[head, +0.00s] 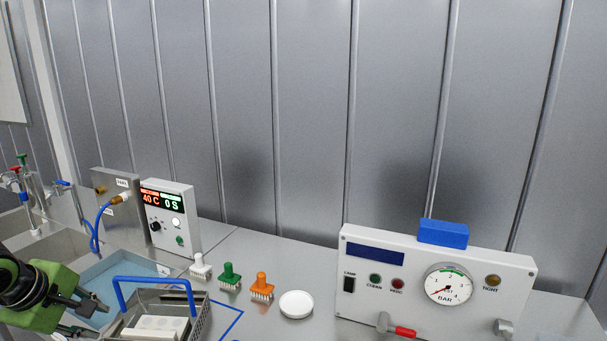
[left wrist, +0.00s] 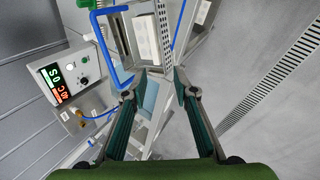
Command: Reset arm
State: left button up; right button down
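My left gripper (head: 98,320) comes in at the lower left of the head view, a green body with dark fingers. In the left wrist view its two fingers (left wrist: 157,85) stand apart with nothing between them. It is just left of a metal basket (head: 200,318) with a blue handle (head: 150,280). The handle also shows in the left wrist view (left wrist: 103,45), beyond the finger on the left. I cannot tell whether the gripper touches the basket. My right gripper is not in view.
A blue basin (head: 125,268) lies behind the gripper. A display box (head: 170,220), white brush (head: 200,267), green brush (head: 230,276), orange brush (head: 262,288) and white dish (head: 296,304) stand on the counter. A gauge panel (head: 400,285) with a blue block (head: 443,233) is at right.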

pick_arm(q)
jog(key=s+d+f+m+g+h, duration=0.1)
jog(key=s+d+f+m, duration=0.4)
jog(key=d+f, duration=0.45)
jog(key=s+d+f+m, duration=0.3)
jog(key=d+f+m, duration=0.45)
jog(key=f, duration=0.25)
jog(key=s+d+f+m+g+y, duration=0.1)
jog(key=s+d+f+m, duration=0.15)
jog(key=s, duration=0.65)
jog(key=s+d+f+m+g, duration=0.1)
jog(key=s+f+m, duration=0.3)
jog(key=s, duration=0.4)
notch_tip(320, 180, down, 28)
jog(key=s+g+b, duration=0.1)
jog(key=s+b, duration=0.1)
jog(key=s+a+f+g, duration=0.1)
jog(key=s+a+f, duration=0.2)
jog(key=s+f, duration=1.3)
jog(key=shift+s+f+b, duration=0.25)
jog(key=shift+f+b, duration=0.1)
jog(key=shift+f, duration=0.2)
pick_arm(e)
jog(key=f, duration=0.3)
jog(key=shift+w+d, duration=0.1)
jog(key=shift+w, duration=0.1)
